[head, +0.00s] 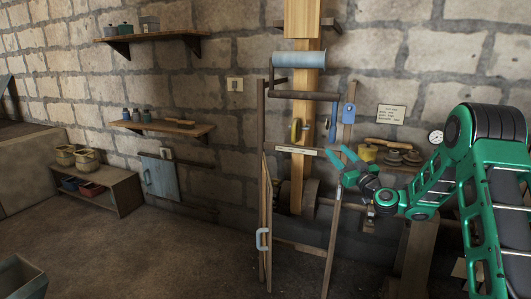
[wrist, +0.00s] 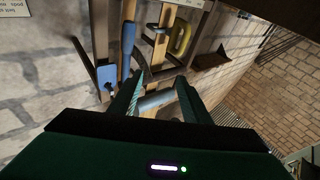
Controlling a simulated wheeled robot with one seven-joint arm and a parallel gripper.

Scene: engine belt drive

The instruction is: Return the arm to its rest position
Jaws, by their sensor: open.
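My green arm reaches in from the right in the head view. My gripper (head: 341,158) is open, its fingers pointing left in front of the belt drive's wooden frame. In the wrist view the two fingers of my gripper (wrist: 160,82) are spread apart, with nothing seen held between them. The yellow handle (wrist: 182,39) and a blue lever (wrist: 129,50) also show beyond the fingers in the wrist view.
A ledge with a yellow pot (head: 368,153) and a gauge (head: 436,137) are near my arm. Two wall shelves (head: 160,127) and a low bench with baskets (head: 110,190) stand left. A bin (head: 22,277) is at lower left. The floor (head: 150,255) in the left foreground is mostly clear.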

